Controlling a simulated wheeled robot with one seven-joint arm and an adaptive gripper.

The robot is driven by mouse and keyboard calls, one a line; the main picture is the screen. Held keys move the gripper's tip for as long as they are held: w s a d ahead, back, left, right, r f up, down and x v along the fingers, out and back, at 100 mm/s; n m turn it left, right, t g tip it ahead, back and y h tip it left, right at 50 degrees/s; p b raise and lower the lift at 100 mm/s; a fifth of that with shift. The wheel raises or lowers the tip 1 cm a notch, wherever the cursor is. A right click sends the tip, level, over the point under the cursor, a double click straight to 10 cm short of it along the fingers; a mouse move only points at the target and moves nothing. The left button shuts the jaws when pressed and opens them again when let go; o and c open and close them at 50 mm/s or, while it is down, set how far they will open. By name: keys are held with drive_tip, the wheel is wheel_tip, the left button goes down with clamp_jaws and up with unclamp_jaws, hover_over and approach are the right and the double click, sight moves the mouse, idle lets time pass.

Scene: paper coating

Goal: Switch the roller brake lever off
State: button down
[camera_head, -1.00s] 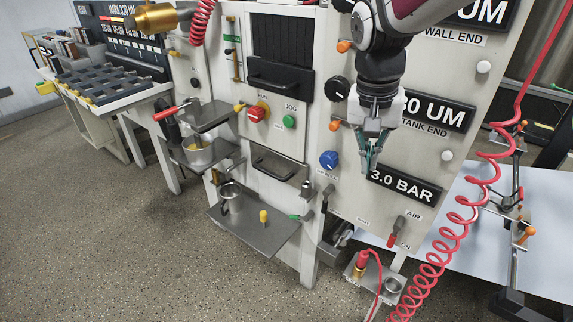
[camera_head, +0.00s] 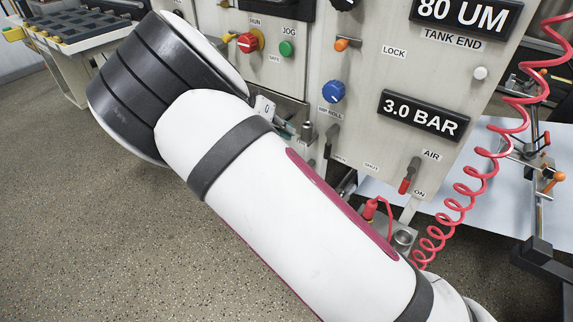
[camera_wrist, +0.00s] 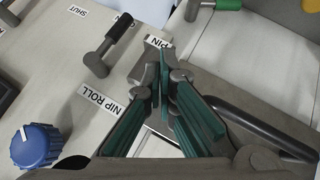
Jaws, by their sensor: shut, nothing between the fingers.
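No label reading brake is legible, so I cannot tell which lever is the roller brake lever. In the wrist view a black-handled lever (camera_wrist: 119,31) sticks out of the panel between the SHUT and NIP ROLL labels. A green-handled lever (camera_wrist: 222,4) is cut by the top edge. My gripper (camera_wrist: 167,76) is shut and empty, its tips close to the PIN label (camera_wrist: 158,42) and apart from the black handle.
The blue NIP ROLL knob (camera_wrist: 35,146) is at the lower left of the wrist view. A dark curved handle (camera_wrist: 255,125) lies right of my fingers. In the head view a red coiled hose (camera_head: 470,185) hangs at the right. Open floor (camera_head: 90,230) lies at the left.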

drive_tip(key=w+a+f+n+t+h+b, duration=0.1)
drive_tip(key=w+a+f+t+b, duration=0.1)
drive_tip(key=a+f, duration=0.6)
drive_tip(key=shift+a+t+b, duration=0.55)
drive_tip(key=shift+t+b, duration=0.05)
drive_tip(key=shift+t, duration=0.1)
drive_tip(key=shift+f, duration=0.15)
drive_tip(key=s+f+b+x, duration=0.1)
drive_tip(key=b+x, duration=0.3)
drive_tip(key=x, duration=0.9)
drive_tip(key=shift+s+f, duration=0.25)
drive_tip(key=shift+s, duration=0.3)
drive_tip(key=shift+d+f+h, duration=0.1)
drive_tip(key=shift+d+h, duration=0.05)
drive_tip(key=shift+h, duration=0.15)
